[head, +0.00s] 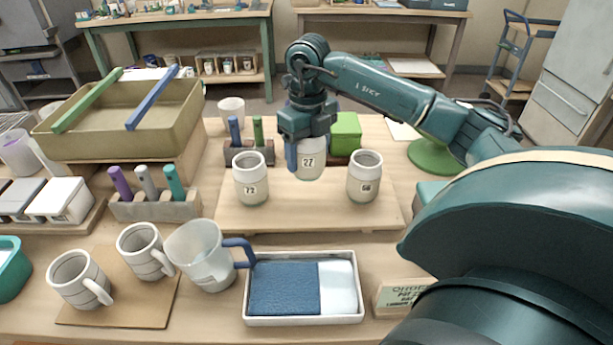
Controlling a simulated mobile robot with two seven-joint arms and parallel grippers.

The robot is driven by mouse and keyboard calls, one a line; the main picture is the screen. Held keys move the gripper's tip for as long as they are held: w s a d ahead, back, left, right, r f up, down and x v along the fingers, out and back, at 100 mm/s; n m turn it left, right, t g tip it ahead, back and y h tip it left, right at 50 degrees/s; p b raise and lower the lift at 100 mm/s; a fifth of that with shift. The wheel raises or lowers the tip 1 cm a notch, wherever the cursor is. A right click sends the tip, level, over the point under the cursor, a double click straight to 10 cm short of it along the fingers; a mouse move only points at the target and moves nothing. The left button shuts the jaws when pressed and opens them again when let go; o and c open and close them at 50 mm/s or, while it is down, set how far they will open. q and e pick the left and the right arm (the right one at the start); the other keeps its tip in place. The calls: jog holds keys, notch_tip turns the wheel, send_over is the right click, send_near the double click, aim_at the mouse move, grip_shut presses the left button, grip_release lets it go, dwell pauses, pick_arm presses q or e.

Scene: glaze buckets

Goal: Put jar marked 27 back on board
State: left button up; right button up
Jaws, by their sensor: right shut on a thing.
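The jar marked 27 (309,160) is white with a dark number label and is upright over the middle of the wooden board (300,216). My right gripper (304,150) reaches in from the right and is shut on this jar, with one finger on its left side. Part of the jar's top is hidden by the gripper. I cannot tell whether its base touches the board. The jar marked 72 (250,180) stands on the board to the left, and another jar, marked 68 or similar (364,178), stands to the right. My left gripper is not in view.
Behind the jars are a tool block (240,152) and a green box (346,132). In front are a white tray with a blue cloth (304,319), a clear jug (202,258) and two mugs (142,250). The board's front strip is clear.

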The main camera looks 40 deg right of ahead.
aim_at(308, 175)
notch_tip(308, 175, down, 6)
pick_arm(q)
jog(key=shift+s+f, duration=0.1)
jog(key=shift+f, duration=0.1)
pick_arm(e)
jog(key=shift+f, duration=0.1)
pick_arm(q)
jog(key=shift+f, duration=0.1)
pick_arm(e)
jog(key=shift+f, duration=0.1)
jog(key=o, duration=0.8)
jog(key=shift+f, duration=0.1)
jog(key=shift+c, duration=0.2)
jog(key=o, duration=0.4)
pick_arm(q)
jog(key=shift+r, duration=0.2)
pick_arm(e)
jog(key=shift+o, duration=0.2)
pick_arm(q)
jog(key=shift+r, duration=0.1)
